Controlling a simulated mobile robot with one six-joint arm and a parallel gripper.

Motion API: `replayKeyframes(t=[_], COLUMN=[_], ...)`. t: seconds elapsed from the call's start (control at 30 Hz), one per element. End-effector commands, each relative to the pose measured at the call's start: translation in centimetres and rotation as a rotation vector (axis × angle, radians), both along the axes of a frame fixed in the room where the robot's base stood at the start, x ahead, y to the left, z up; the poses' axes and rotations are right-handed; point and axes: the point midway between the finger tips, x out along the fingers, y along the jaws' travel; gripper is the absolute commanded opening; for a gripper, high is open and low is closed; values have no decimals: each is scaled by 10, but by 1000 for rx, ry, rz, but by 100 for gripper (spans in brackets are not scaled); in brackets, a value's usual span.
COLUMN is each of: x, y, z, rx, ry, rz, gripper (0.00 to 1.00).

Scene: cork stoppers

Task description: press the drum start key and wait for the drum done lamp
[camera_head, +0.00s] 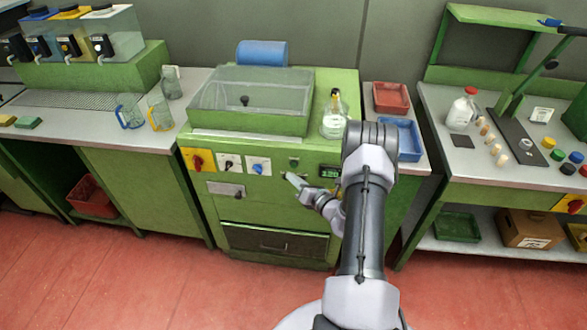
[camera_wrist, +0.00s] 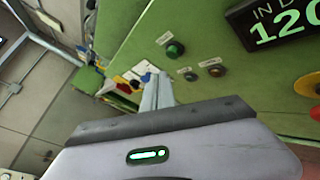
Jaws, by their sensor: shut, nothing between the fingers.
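The green drum machine (camera_head: 262,214) stands in the middle of the head view, with controls along its front panel. A round green key (camera_head: 293,161) sits on that panel; in the wrist view the green key (camera_wrist: 175,49) shows beside two darker round fittings, one (camera_wrist: 190,76) nearer the fingers and an amber-brown one (camera_wrist: 216,70). Their labels are too small to read, and I see no clear glow on them. My gripper (camera_head: 291,178) is shut and empty, just below the green key in the picture. Its fingers (camera_wrist: 156,92) point at the panel; I cannot tell whether they touch it.
A display (camera_head: 329,172) reads 120. A red-and-yellow switch (camera_head: 198,160) and two white-plated knobs line the panel's left. A flask (camera_head: 334,117) stands on the machine top, right of the clear lid (camera_head: 252,95). My arm hides the panel's right side. Benches flank the machine.

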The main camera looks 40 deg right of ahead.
Motion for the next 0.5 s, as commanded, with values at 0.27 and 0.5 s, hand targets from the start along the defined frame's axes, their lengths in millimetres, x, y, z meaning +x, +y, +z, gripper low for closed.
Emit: replayKeyframes(t=[0.27,0.5], x=[10,10], y=[-11,-12], z=[0,0], rx=[0,0], ry=[1,0], rz=[-1,0], gripper=[0,0])
